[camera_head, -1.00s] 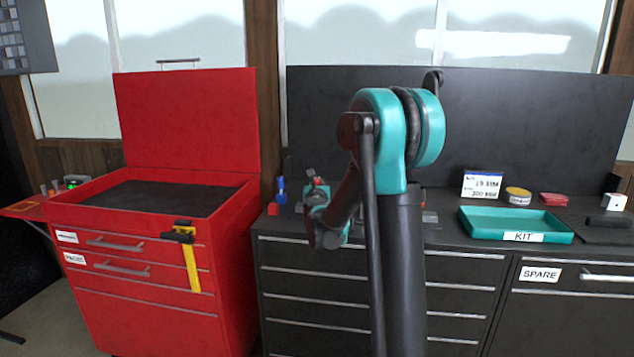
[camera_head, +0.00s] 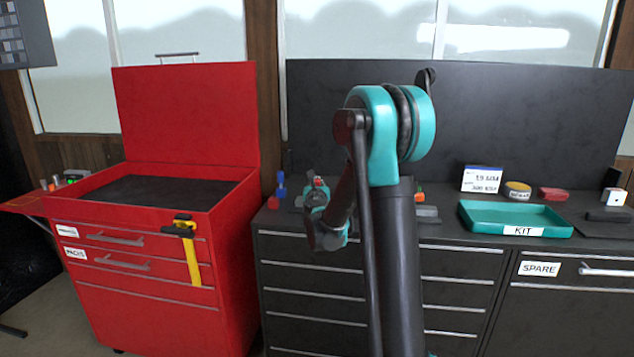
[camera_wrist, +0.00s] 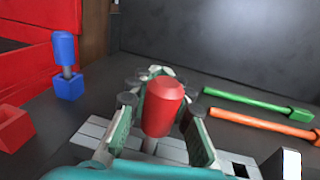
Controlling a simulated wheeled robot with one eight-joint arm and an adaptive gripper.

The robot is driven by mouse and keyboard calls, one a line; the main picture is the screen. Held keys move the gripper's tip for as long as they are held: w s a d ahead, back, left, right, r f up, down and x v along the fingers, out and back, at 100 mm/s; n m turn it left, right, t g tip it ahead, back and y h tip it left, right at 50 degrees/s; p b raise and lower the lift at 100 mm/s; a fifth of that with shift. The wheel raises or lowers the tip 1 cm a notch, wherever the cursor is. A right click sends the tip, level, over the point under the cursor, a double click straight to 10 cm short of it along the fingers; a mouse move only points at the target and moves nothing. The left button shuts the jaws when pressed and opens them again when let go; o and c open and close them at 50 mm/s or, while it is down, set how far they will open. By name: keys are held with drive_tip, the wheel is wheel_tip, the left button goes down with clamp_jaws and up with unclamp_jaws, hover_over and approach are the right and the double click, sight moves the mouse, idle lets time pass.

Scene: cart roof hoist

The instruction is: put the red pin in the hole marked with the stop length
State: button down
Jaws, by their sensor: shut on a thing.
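The red pin (camera_wrist: 163,104) stands roughly upright between the fingers of my gripper (camera_wrist: 160,118) in the wrist view, and the gripper is shut on it. Below and around the pin is a row of light grey plates or blocks (camera_wrist: 92,130); the pin's lower end is hidden, so I cannot tell whether it is in a hole. A dark square opening (camera_wrist: 240,170) shows at the lower right. No readable hole marks show.
A blue pin (camera_wrist: 65,50) stands in a blue block (camera_wrist: 69,86) on the left, near a red block (camera_wrist: 14,128). Green (camera_wrist: 258,104) and orange (camera_wrist: 262,122) rods lie right. A written card (camera_head: 481,179) and a teal KIT tray (camera_head: 515,218) stand further right on the bench.

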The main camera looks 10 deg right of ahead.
drive_tip(key=c, duration=1.3)
unclamp_jaws()
drive_tip(key=shift+s, duration=0.1)
drive_tip(key=s, duration=0.4)
drive_tip(key=s+a, duration=0.1)
drive_tip(key=s, duration=0.6)
drive_tip(key=shift+s+a, duration=0.35)
drive_tip(key=shift+a, duration=0.05)
